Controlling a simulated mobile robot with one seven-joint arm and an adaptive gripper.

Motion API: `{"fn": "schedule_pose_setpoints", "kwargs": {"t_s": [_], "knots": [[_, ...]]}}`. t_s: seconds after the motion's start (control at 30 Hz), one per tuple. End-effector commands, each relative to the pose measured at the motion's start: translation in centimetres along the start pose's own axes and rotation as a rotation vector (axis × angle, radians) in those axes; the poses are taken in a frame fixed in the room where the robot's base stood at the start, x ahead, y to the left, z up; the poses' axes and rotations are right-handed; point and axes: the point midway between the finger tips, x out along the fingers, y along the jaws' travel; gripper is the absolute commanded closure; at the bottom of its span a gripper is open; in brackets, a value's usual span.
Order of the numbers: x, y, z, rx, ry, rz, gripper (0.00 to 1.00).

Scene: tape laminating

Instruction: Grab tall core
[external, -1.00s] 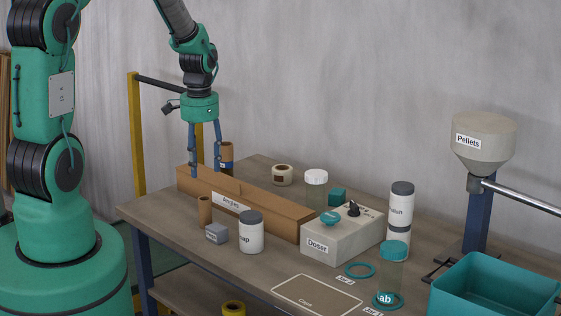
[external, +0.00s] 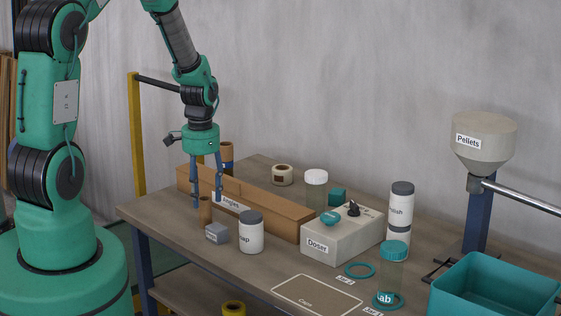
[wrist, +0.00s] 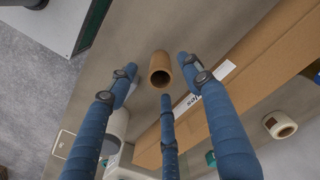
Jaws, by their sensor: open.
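A plain brown cardboard core (external: 205,212) stands upright on the table in front of the long Angles box (external: 255,212). In the wrist view its open top (wrist: 160,68) shows between my fingers. My gripper (external: 207,203) is open, pointing down, with its blue fingers around the core's upper part; I cannot tell whether any finger touches it. Another brown core (external: 227,152) with a dark blue band stands behind the box, partly hidden. I cannot tell from the pictures which core is taller.
A small grey block (external: 216,233) and a white jar with a dark lid (external: 250,236) stand close to the right of the near core. A tape roll (external: 282,175), a Doser box (external: 335,242) and a teal bin (external: 495,290) lie further right. The table's left front corner is clear.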

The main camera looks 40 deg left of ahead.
Motion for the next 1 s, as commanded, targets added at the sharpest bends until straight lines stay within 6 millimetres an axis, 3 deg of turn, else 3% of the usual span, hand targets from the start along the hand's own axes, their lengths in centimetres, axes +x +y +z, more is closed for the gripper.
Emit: {"fn": "schedule_pose_setpoints", "kwargs": {"t_s": [0.27,0.7,1.0], "knots": [[0.1,0.0,0.0,0.000,0.000,0.000,0.50],[4.5,0.2,-0.2,0.000,-0.001,0.001,0.50],[5.1,0.1,-0.2,0.000,0.000,0.000,0.50]]}}
